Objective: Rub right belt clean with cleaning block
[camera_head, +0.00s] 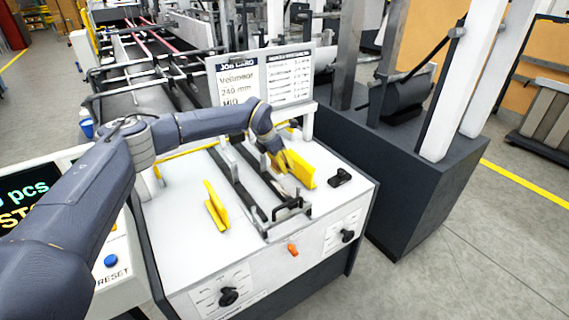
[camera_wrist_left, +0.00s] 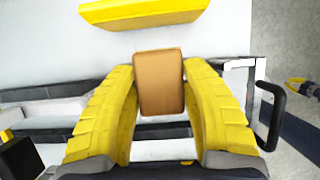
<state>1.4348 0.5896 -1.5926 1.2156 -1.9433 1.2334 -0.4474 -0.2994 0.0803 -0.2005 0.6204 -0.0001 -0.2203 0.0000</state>
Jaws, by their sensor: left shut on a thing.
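My left gripper (camera_head: 278,160) is over the right side of the white machine top, at the far part of the right belt (camera_head: 262,182). In the left wrist view, its yellow fingers (camera_wrist_left: 160,88) are shut on a tan cleaning block (camera_wrist_left: 160,82). The dark right belt (camera_wrist_left: 55,90) passes behind the fingers and block in that view. I cannot tell whether the block touches the belt. The block is hidden or too small to make out in the head view. The left belt (camera_head: 232,178) runs parallel to the right one.
Yellow guides stand on either side of the belts, one left (camera_head: 216,206) and one right (camera_head: 296,167). A metal bracket (camera_head: 287,222) spans the near belt end. A job card board (camera_head: 262,78) stands behind. A small black part (camera_head: 340,178) lies right.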

